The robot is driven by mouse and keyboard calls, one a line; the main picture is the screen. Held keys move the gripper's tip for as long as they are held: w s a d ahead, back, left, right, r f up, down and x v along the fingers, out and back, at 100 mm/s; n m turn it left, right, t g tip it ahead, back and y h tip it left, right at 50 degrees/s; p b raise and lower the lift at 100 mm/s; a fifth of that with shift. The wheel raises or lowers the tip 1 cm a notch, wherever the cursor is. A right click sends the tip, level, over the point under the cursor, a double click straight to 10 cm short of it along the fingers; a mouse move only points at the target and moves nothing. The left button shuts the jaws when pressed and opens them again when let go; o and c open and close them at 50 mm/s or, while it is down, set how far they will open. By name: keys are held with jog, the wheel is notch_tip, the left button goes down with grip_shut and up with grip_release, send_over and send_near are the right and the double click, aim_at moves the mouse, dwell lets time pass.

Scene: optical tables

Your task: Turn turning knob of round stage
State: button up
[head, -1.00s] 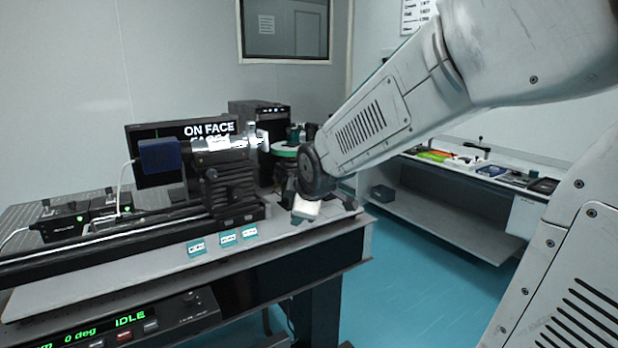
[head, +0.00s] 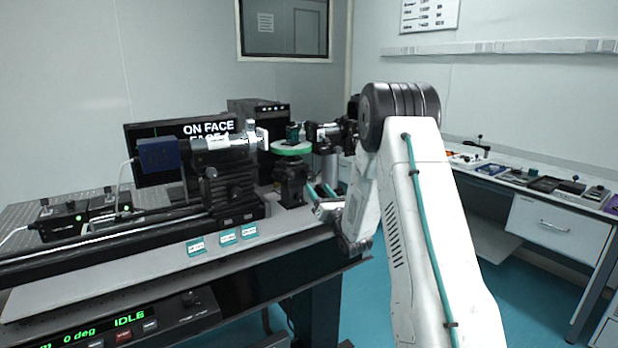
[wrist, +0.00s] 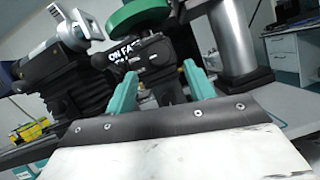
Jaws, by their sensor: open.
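The round stage (head: 291,148) has a green disc top on a dark post, near the right end of the optical table, with a small dark green piece on it. In the wrist view its green disc (wrist: 138,14) shows at the top. My gripper (head: 319,188) is open and empty, low and to the right of the stage's post in the head view. In the wrist view my teal fingers (wrist: 159,70) stand apart, with the dark body below the disc showing between and beyond them. I cannot clearly make out the turning knob, nor whether the fingers touch anything.
A camera and lens unit (head: 205,147) on a black mount stands left of the stage. A monitor (head: 150,130) is behind. Small labels (head: 228,237) line the table's front. A side bench (head: 535,183) stands at right.

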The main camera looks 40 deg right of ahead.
aim_at(311, 178)
jog(key=x, duration=0.7)
jog(key=shift+w+r, duration=0.15)
jog(key=shift+w, duration=0.15)
jog(key=c, duration=1)
